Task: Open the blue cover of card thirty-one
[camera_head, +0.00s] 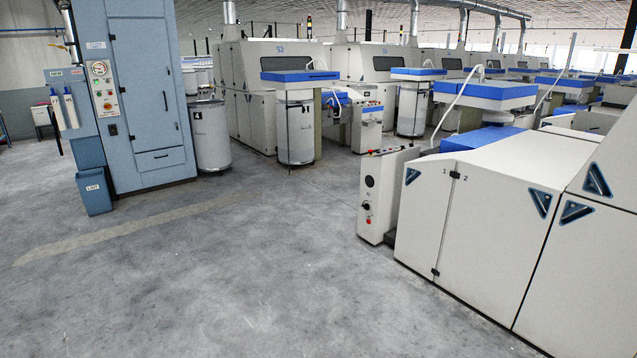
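Neither of my grippers is in view. A large white card machine (500,200) stands near at the right, its front doors marked 1 and 2 and closed. Its number is not readable here, so I cannot tell whether it is card thirty-one. A low blue cover (482,138) lies at its far end and looks shut. A raised blue top (485,89) stands behind it. Another card (270,85) farther back bears a number that looks like 32 or 52.
A control post (383,195) with buttons stands at the near machine's left end. A blue-grey cabinet (150,100), a bin (94,192) and a can (210,135) stand at left. Another can (296,128) stands mid-back. The grey floor (230,260) is clear.

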